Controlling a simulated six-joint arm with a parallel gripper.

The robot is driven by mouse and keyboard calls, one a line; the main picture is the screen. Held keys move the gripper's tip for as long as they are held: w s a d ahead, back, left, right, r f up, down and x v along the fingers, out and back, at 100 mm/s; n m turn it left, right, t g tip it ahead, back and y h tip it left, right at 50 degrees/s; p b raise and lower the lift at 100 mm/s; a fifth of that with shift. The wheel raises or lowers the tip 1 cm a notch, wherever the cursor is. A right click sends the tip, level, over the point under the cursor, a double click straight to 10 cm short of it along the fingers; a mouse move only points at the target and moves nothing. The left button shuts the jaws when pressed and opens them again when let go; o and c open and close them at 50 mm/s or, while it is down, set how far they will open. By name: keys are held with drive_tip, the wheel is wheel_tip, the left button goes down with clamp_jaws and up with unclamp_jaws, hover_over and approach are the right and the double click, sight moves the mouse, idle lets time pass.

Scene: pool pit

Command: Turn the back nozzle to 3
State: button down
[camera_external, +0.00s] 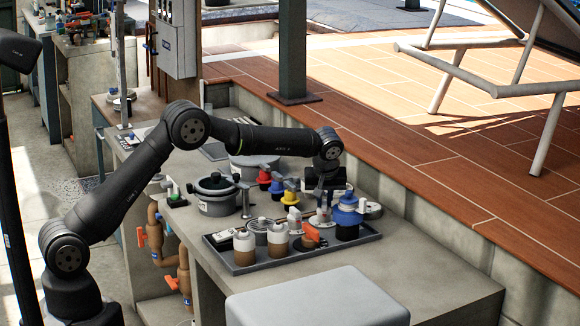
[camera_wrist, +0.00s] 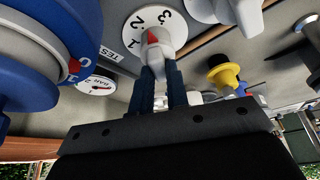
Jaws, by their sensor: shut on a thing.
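A white nozzle (camera_wrist: 162,42) with a red mark sits on a round white dial (camera_wrist: 133,30) printed 1, 2 and 3. The red mark faces the numbered side, around 2 to 3; its exact setting is hard to tell. My gripper (camera_wrist: 160,82) is shut on this nozzle, with one dark blue finger on each side. In the external view my gripper (camera_external: 323,200) reaches down from above onto the nozzle, beside the blue-topped container; the fingers partly hide it. A second white nozzle (camera_external: 294,216) stands to its left, and a similar white part (camera_wrist: 240,14) shows in the wrist view.
A blue-topped container (camera_external: 347,214) stands close on the right, large in the wrist view (camera_wrist: 40,45). Brown-and-white jars (camera_external: 278,238) stand in the dark tray (camera_external: 245,266). Red, yellow and blue valves (camera_external: 278,185) and a lidded pot (camera_external: 216,195) are behind. The counter's right end is clear.

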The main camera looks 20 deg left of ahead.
drive_tip(key=m, duration=0.2)
drive_tip(key=m+h, duration=0.1)
drive_tip(key=m, duration=0.1)
drive_tip(key=m+h, duration=0.1)
drive_tip(key=m, duration=0.1)
drive_tip(key=shift+s+a+f, duration=0.1)
drive_tip(key=shift+a+f, duration=0.15)
drive_tip(key=shift+f, duration=0.05)
drive_tip(key=shift+m, duration=0.3)
drive_tip(key=c, duration=1.4)
unclamp_jaws()
drive_tip(key=shift+h, duration=0.3)
drive_tip(key=shift+r, duration=0.2)
drive_tip(key=shift+r, duration=0.25)
drive_tip(key=v, duration=1.6)
drive_tip(key=shift+s+r, duration=0.15)
drive_tip(key=shift+r, duration=0.2)
drive_tip(key=shift+f, duration=0.1)
